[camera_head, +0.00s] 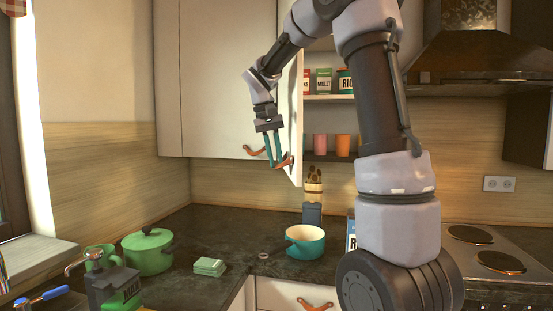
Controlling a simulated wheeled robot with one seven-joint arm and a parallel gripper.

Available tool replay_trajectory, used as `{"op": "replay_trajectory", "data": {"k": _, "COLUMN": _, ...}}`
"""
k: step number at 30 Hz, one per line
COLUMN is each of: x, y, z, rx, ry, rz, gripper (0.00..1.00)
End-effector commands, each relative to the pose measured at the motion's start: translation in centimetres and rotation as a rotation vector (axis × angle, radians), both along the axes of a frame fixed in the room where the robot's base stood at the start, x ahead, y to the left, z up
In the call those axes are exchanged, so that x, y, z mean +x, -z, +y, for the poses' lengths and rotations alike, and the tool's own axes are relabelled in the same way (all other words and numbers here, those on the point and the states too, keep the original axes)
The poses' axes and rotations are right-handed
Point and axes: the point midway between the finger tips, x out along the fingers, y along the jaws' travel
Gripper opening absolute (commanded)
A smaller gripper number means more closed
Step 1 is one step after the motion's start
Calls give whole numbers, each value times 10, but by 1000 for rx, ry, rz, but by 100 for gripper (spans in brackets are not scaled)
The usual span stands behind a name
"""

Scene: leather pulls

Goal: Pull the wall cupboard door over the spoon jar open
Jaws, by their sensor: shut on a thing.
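The wall cupboard door (296,110) stands partly open, seen at a steep angle, with shelves showing to its right. Its brown leather pull (287,163) is near its lower edge. My gripper (279,164) is shut on this pull, with its teal fingers pointing down. The spoon jar (312,213) is a blue-grey jar holding wooden spoons, and it stands upright on the counter below and right of the door. My arm hides the right part of the cupboard.
A closed white door (225,75) with its own leather pull (255,152) is just left. Packets and tins, including a millet packet (323,82), stand on the shelf. A teal pot (305,241) and green pot (147,251) stand on the counter. A hood (475,60) is at right.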

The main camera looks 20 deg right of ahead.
Motion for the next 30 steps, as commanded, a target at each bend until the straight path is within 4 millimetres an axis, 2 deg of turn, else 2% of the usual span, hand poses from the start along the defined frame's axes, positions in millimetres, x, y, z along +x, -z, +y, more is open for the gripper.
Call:
{"op": "replay_trajectory", "data": {"k": 1, "x": 1, "y": -1, "z": -1, "rx": -2, "ry": 0, "rz": -5, "gripper": 0}}
{"op": "replay_trajectory", "data": {"k": 2, "x": 1, "y": -1, "z": -1, "rx": -2, "ry": 0, "rz": -5, "gripper": 21}}
{"op": "replay_trajectory", "data": {"k": 3, "x": 1, "y": -1, "z": -1, "rx": -2, "ry": 0, "rz": -5, "gripper": 36}}
{"op": "replay_trajectory", "data": {"k": 4, "x": 1, "y": -1, "z": -1, "rx": -2, "ry": 0, "rz": -5, "gripper": 47}}
{"op": "replay_trajectory", "data": {"k": 13, "x": 1, "y": -1, "z": -1, "rx": -1, "ry": -1, "rz": -3, "gripper": 47}}
{"op": "replay_trajectory", "data": {"k": 17, "x": 1, "y": -9, "z": 1, "rx": 0, "ry": -1, "rz": -5, "gripper": 47}}
{"op": "replay_trajectory", "data": {"k": 30, "x": 5, "y": -88, "z": 16, "rx": -1, "ry": 0, "rz": -6, "gripper": 47}}
